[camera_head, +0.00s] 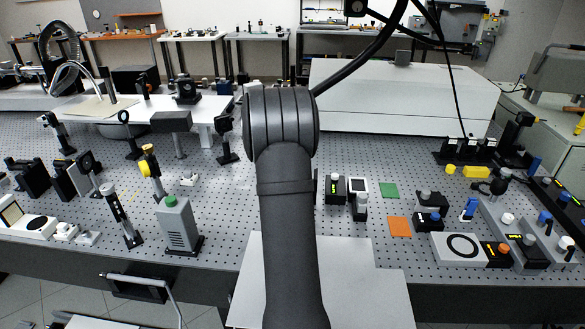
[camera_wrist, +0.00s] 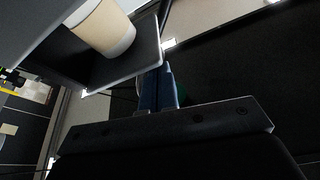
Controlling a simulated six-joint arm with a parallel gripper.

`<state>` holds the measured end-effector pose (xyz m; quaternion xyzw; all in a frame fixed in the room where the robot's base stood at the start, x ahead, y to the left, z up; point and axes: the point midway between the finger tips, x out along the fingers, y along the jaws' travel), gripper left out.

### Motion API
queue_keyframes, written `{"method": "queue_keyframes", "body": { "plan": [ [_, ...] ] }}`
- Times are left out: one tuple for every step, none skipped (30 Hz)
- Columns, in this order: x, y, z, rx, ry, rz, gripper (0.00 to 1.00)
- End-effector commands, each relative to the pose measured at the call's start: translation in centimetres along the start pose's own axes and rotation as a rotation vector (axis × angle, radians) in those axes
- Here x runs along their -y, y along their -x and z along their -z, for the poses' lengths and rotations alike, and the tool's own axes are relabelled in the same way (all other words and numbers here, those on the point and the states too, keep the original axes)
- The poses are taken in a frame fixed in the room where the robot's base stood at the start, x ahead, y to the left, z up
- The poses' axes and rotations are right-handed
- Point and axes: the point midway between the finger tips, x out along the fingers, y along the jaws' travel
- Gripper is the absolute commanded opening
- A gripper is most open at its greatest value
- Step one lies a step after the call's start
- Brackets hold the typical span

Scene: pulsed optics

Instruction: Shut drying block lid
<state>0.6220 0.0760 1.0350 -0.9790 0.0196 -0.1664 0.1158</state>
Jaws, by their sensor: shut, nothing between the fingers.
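My gripper (camera_wrist: 157,90) shows in the wrist view as two bluish fingers close together, shut and empty. A dark grey panel (camera_wrist: 147,58) with a thin light edge lies just up and left of the fingertips. I cannot tell whether it is the drying block lid or whether the fingers touch it. A pale cup-shaped thing (camera_wrist: 102,28) shows against this panel. In the head view my own arm fills the middle and hides my gripper. I cannot pick out the drying block or its lid for certain there.
The perforated optics table (camera_head: 345,260) is crowded. A grey box with a green top (camera_head: 178,224) stands to the left of my arm. An orange square (camera_head: 399,227), a green square (camera_head: 389,190) and a white plate with a black ring (camera_head: 458,248) lie to the right. A large white box (camera_head: 400,100) stands behind.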

Motion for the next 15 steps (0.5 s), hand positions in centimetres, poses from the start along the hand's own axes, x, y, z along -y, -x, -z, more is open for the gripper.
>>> {"method": "queue_keyframes", "body": {
  "plan": [
    [0.0, 0.0, 0.0, 0.000, 0.000, 0.000, 0.00],
    [0.0, 0.0, 0.0, 0.000, 0.000, 0.000, 0.00],
    [0.0, 0.0, 0.0, 0.000, 0.000, 0.000, 0.00],
    [0.0, 0.0, 0.1, 0.000, 0.000, 0.000, 0.00],
    [0.0, 0.0, 0.1, -0.001, -0.001, 0.000, 0.00],
    [0.1, -0.1, 0.3, -0.001, -0.001, 0.000, 0.00],
    [0.1, -0.1, 0.5, -0.002, -0.001, 0.000, 0.00],
    [0.1, -0.2, 0.7, -0.002, -0.001, 0.000, 0.00],
    [0.2, -0.3, 1.0, -0.003, -0.001, 0.000, 0.00],
    [0.3, -0.5, 1.4, -0.003, -0.001, 0.000, 0.00],
    [0.4, -0.6, 1.7, -0.003, -0.002, 0.000, 0.00],
    [0.6, -0.8, 2.2, -0.004, -0.002, 0.000, 0.00],
    [0.7, -0.9, 2.7, -0.005, -0.002, 0.000, 0.00],
    [0.8, -1.1, 3.2, -0.004, -0.002, 0.000, 0.00],
    [0.9, -1.3, 3.8, -0.005, -0.002, 0.000, 0.00]
  ]
}}
